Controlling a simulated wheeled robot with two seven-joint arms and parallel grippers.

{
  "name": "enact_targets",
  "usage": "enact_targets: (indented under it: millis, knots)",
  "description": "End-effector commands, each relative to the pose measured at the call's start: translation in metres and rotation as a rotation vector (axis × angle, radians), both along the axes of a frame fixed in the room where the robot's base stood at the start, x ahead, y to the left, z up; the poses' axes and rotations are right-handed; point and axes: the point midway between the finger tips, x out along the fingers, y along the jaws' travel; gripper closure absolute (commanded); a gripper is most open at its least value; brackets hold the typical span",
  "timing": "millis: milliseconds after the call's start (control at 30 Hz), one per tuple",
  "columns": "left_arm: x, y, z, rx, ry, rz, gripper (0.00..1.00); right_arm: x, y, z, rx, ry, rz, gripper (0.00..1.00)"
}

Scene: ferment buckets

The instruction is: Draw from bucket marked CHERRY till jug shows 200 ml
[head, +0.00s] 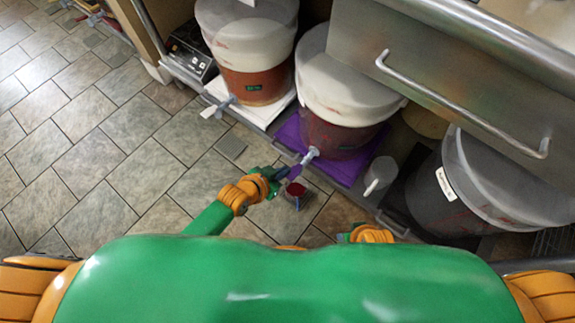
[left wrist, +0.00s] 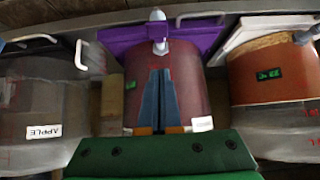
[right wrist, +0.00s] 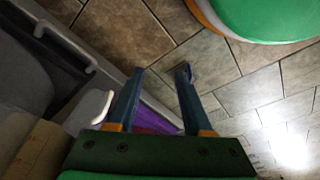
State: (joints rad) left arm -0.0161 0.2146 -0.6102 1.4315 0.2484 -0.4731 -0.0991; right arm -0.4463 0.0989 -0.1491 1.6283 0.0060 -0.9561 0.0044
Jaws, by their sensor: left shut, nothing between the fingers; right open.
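A white-topped bucket with dark red contents (head: 338,130) stands on a purple mat (head: 355,170); its label is not legible. It also shows in the left wrist view (left wrist: 190,75). Its pale tap (head: 311,155) points toward me, and shows in the left wrist view (left wrist: 158,28). My left gripper (head: 283,173) is shut and empty just short of the tap. My right gripper (right wrist: 160,72) is open and empty over the floor.
An orange-brown bucket (head: 255,85) stands at left, with a tap and white mat. A grey bucket labelled APPLE (left wrist: 45,100) stands on the other side. A small white handled object (head: 381,174) stands beside the purple mat. A steel handle (head: 465,105) juts out above. The tiled floor at left is clear.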

Motion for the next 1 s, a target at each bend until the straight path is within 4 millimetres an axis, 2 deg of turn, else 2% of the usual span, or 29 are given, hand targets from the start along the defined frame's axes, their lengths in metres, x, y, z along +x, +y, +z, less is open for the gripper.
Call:
enact_targets:
  millis: [33, 133, 400, 867, 933, 967, 1000]
  knots:
    - [-0.006, 0.004, 0.018, 0.001, 0.002, 0.0, 1.0, 0.0, 0.0, 0.017, 0.0, 0.0, 0.0, 0.5]
    - [-0.016, 0.011, 0.034, -0.001, 0.0, 0.001, 1.0, 0.0, 0.0, 0.028, 0.0, 0.0, 0.0, 0.5]
    - [-0.029, 0.021, 0.051, 0.0, 0.0, 0.0, 1.0, 0.0, 0.0, 0.039, 0.0, 0.0, 0.0, 0.5]
    - [-0.029, 0.022, 0.05, 0.001, 0.001, 0.001, 1.0, 0.0, 0.0, 0.037, 0.0, 0.0, 0.0, 0.5]
    - [-0.031, 0.031, 0.038, 0.018, 0.021, 0.026, 1.0, -0.003, -0.001, 0.03, -0.002, 0.006, 0.001, 0.5]
    - [-0.033, 0.039, 0.027, 0.034, 0.041, 0.048, 1.0, -0.006, -0.003, 0.024, -0.005, 0.011, 0.001, 0.5]
    - [-0.04, 0.055, 0.007, 0.062, 0.078, 0.089, 1.0, -0.012, -0.005, 0.013, -0.009, 0.019, 0.003, 0.5]
